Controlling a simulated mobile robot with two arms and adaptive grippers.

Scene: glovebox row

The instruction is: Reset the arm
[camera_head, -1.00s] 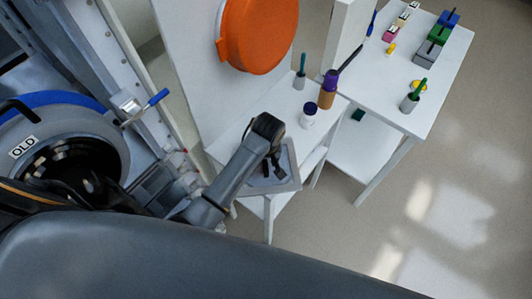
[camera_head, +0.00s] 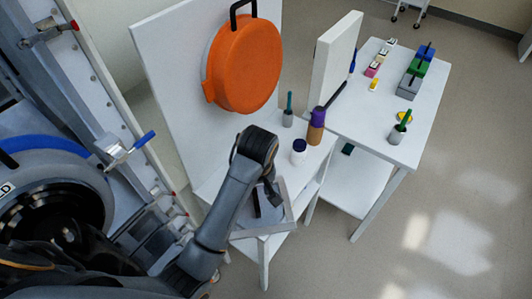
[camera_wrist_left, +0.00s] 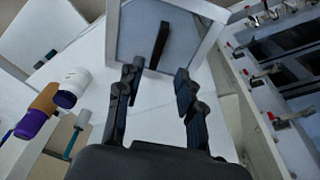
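My left arm reaches across the white table (camera_head: 290,165). Its gripper (camera_head: 268,192) is over the grey square tray (camera_head: 285,222) at the table's near end. In the left wrist view the two fingers of the gripper (camera_wrist_left: 157,80) are apart with nothing between them. Beyond the fingertips is the tray (camera_wrist_left: 185,40) with a dark bar (camera_wrist_left: 160,45) lying in it. The gap between fingertips and bar is hard to judge. My right gripper is not seen.
A white-bodied, dark-capped jar (camera_head: 299,152) and a brown bottle with a purple cap (camera_head: 316,128) stand beyond the tray. An orange round cover (camera_head: 243,65) hangs on the white panel. A round port with a blue ring (camera_head: 40,150) is at left. Floor at right is clear.

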